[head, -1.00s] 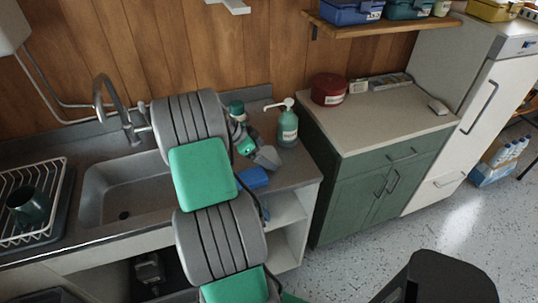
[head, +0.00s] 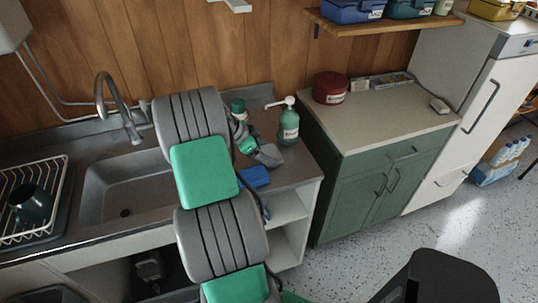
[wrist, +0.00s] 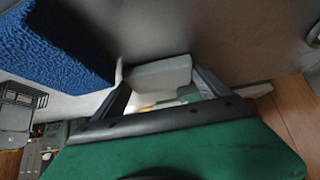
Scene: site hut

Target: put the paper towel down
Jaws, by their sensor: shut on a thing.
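My gripper (wrist: 160,80) is shut on a pale grey-white piece, which I take to be the paper towel (wrist: 158,72); it sits between the two dark fingers in the wrist view. In the head view my gripper (head: 254,150) is over the right end of the sink counter (head: 296,172), beyond my arm and partly hidden by it. A pale grey piece (head: 269,155) shows at its end. I cannot tell whether the towel touches the counter.
A blue sponge-like block (head: 254,177) lies close by; its rough side fills the wrist view's upper left (wrist: 50,45). A pump bottle (head: 289,123) and a green-capped bottle (head: 238,107) stand behind. The sink (head: 125,190) and dish rack (head: 58,205) are left.

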